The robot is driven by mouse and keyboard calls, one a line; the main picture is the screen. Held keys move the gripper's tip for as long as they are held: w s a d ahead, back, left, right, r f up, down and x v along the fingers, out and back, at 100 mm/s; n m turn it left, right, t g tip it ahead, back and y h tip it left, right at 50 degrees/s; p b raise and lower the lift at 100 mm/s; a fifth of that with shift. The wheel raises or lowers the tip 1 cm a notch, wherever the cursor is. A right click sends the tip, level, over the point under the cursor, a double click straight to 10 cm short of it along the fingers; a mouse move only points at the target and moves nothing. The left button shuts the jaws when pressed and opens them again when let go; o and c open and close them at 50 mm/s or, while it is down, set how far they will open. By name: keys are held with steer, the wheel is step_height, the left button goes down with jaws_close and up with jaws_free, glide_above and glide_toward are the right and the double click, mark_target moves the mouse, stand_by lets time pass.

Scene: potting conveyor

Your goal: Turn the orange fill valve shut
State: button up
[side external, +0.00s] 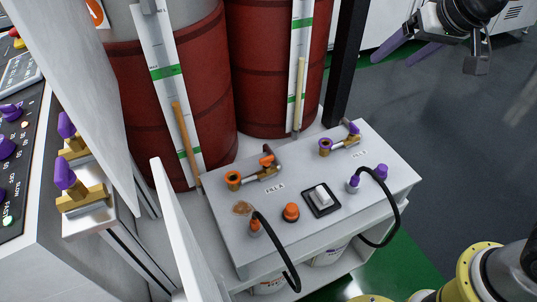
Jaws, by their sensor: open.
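The orange fill valve (265,171) sits on the left rear of the white box top. It has a short brass-coloured body, an orange cap at its left end and a small orange-and-dark handle on top. I cannot tell the handle's exact angle. My gripper (393,61) is at the top right, well to the right of the valve and above the floor side. Its two purple fingers are spread apart, with nothing between them. It is clear of the box and touches nothing that I can see.
A similar purple valve (338,144) sits at the box's right rear. An orange button (291,212), a white switch (321,196) and black hoses (272,252) occupy the front. Two red tanks (172,95) with gauge strips stand behind. A white panel (183,235) rises at left.

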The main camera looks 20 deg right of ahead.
steer(key=w+a+f+n+g, duration=0.1)
steer(key=w+a+f, duration=0.65)
steer(key=a, duration=0.35)
steer(key=n+g, duration=0.2)
steer(key=n, duration=0.1)
glide_toward(267, 157)
steer(key=shift+t, duration=0.3)
steer(key=x, duration=0.8)
steer(key=shift+s+a+f, duration=0.1)
steer(key=shift+s+f, duration=0.1)
steer(key=shift+f, duration=0.15)
jaws_close()
